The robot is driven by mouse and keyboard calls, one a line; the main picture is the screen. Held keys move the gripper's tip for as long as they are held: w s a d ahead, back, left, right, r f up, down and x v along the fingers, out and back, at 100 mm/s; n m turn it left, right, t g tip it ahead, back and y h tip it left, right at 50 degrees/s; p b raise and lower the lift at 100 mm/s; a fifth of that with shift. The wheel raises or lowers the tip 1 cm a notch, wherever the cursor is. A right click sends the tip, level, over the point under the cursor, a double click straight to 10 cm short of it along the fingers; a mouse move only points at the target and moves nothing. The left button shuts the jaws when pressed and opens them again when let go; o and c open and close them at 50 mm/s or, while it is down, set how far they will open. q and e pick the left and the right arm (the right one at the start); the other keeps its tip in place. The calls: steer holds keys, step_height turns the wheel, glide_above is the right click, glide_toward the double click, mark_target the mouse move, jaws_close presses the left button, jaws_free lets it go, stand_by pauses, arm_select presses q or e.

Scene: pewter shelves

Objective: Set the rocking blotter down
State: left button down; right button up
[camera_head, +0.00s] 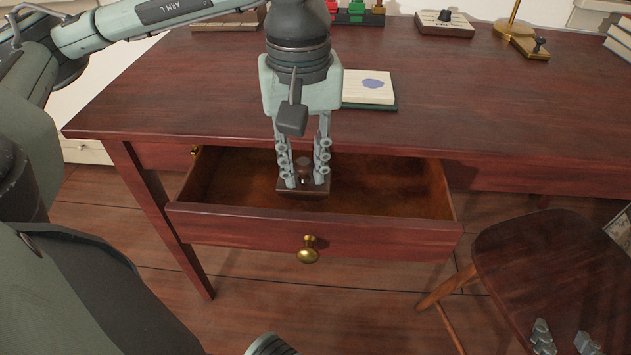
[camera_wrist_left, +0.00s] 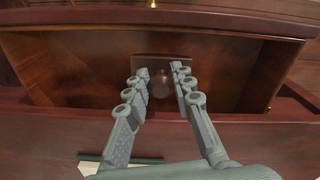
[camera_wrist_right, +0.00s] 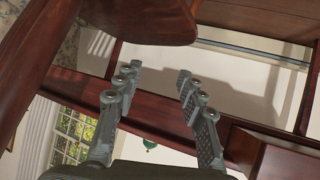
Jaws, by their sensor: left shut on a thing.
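The rocking blotter (camera_head: 303,191) is a small dark wooden block with a knob on top. My left gripper (camera_head: 305,178) points down and is shut on its knob. The blotter is within the opening of the pulled-out drawer (camera_head: 230,225), near its middle. Whether its underside touches the drawer floor cannot be told. In the left wrist view the blotter (camera_wrist_left: 165,69) shows beyond the fingertips (camera_wrist_left: 158,75), with the knob between them. My right gripper (camera_wrist_right: 157,78) is open and empty. Its fingertips also show at the lower right of the head view (camera_head: 564,341).
The drawer looks otherwise empty and has a brass knob (camera_head: 308,250). On the desk (camera_head: 480,100) lie a notepad (camera_head: 369,86) behind my left gripper and several items along the back. A wooden chair (camera_head: 545,260) stands at the right, near my right gripper.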

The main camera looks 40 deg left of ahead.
mark_target(315, 187)
arm_select(q)
steer(key=shift+w+d+f, duration=0.35)
steer(key=shift+w+f, duration=0.15)
steer(key=shift+w, duration=0.25)
steer(key=shift+f, duration=0.2)
step_height(315, 187, down, 3)
steer(key=shift+f, duration=0.35)
arm_select(e)
steer(key=shift+w+a+r+t+y, duration=0.3)
steer(key=shift+w+a+r+t, duration=0.15)
steer(key=shift+a+r, duration=0.25)
steer(key=shift+r, duration=0.1)
